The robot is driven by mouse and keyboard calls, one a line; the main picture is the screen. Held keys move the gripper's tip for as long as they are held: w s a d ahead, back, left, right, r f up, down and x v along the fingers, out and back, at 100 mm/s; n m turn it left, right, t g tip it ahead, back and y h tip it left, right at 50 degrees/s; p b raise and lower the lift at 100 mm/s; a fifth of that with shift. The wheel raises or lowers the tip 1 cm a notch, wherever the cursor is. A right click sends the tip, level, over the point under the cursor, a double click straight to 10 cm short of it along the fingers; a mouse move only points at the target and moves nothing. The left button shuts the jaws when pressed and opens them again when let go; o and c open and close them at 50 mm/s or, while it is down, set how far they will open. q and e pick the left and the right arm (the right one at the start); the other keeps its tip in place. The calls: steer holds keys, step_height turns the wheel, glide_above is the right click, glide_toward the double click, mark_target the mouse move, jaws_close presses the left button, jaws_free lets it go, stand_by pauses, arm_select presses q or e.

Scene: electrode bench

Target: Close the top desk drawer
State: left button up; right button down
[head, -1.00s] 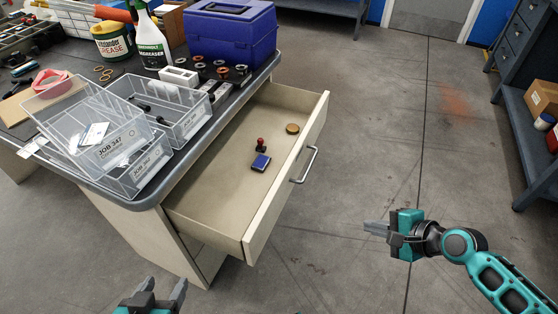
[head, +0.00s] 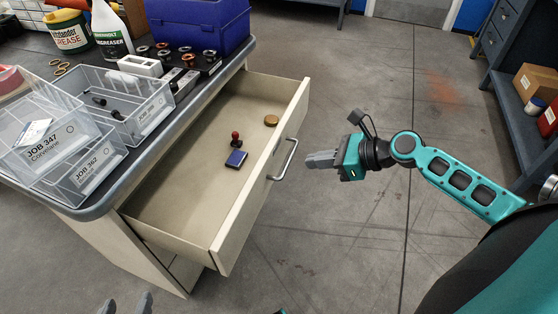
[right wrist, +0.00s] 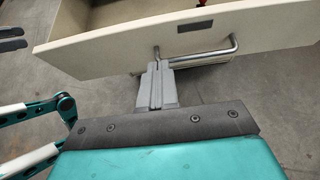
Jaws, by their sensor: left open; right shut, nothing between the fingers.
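The top desk drawer (head: 244,198) is pulled well out of the desk, with a curved metal handle (head: 284,160) on its front. My right gripper (head: 308,160) is shut and empty, just right of the handle in the head view. In the right wrist view the shut fingers (right wrist: 156,72) point at the drawer front (right wrist: 110,52), close below the handle (right wrist: 205,52); I cannot tell whether they touch. My left gripper (head: 125,303) is open at the bottom edge of the head view, in front of the desk, only its fingertips showing.
Inside the drawer lie a red-knobbed stamp (head: 236,139), a blue pad (head: 236,159) and a round brown tin (head: 271,120). Clear bins (head: 92,178) stand at the desk edge above the drawer. The floor (head: 350,240) right of the drawer is clear.

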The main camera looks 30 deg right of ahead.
mark_target(268, 160)
steer(key=x, duration=0.2)
steer(key=b+x, duration=0.1)
steer(key=x, duration=0.2)
steer(key=r+b+x, duration=0.1)
steer(key=x, duration=0.2)
steer(key=shift+w+a, duration=0.35)
steer(key=shift+w, duration=0.05)
steer(key=shift+w+a, duration=0.15)
steer(key=shift+w, duration=0.05)
arm_select(q)
step_height(268, 160, down, 3)
steer(key=shift+s+d, duration=0.15)
arm_select(e)
steer(key=shift+w+a, duration=0.15)
steer(key=shift+a, duration=0.05)
arm_select(q)
steer(key=shift+r, duration=0.1)
arm_select(e)
steer(key=shift+r, duration=0.1)
